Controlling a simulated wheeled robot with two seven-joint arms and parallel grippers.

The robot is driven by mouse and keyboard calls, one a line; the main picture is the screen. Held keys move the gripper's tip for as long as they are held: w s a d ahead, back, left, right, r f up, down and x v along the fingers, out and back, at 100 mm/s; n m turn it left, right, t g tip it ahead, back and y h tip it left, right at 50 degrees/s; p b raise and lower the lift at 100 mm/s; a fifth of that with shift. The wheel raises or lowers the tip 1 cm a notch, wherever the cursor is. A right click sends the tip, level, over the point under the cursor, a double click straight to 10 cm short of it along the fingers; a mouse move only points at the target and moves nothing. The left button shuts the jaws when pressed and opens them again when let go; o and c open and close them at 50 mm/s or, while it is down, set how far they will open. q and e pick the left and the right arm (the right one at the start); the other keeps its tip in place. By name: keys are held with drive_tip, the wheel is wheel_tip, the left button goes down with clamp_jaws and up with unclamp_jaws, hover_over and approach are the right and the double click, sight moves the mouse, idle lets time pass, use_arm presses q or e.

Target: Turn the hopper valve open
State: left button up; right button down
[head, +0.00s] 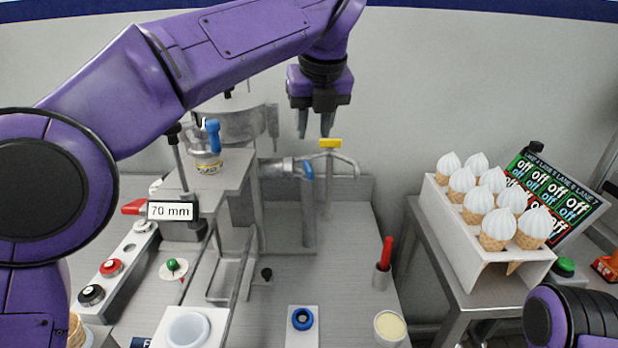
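A steel hopper (232,122) stands left of centre, partly hidden behind my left arm. A metal pipe (280,168) runs from it to the right and carries a blue lever (308,170). A yellow handle (330,143) sits crosswise on top of the pipework at its right end. I cannot tell which of the two handles is the hopper valve. My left gripper (316,134) points down just above and slightly left of the yellow handle. Its fingers are apart with nothing between them, and no contact shows. Only a part of my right arm shows at the lower right; its gripper is out of view.
A white rack of cones (484,252) stands on the right side table, by a lane display (560,195). A red-handled tool in a cup (382,275) and a cream-filled cup (389,328) stand at the counter's right. A "70 mm" sign (171,211) stands left.

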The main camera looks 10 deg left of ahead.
sight(308, 165)
use_arm(q)
drive_tip(key=x, duration=1)
drive_tip(key=shift+b, duration=0.35)
clamp_jaws()
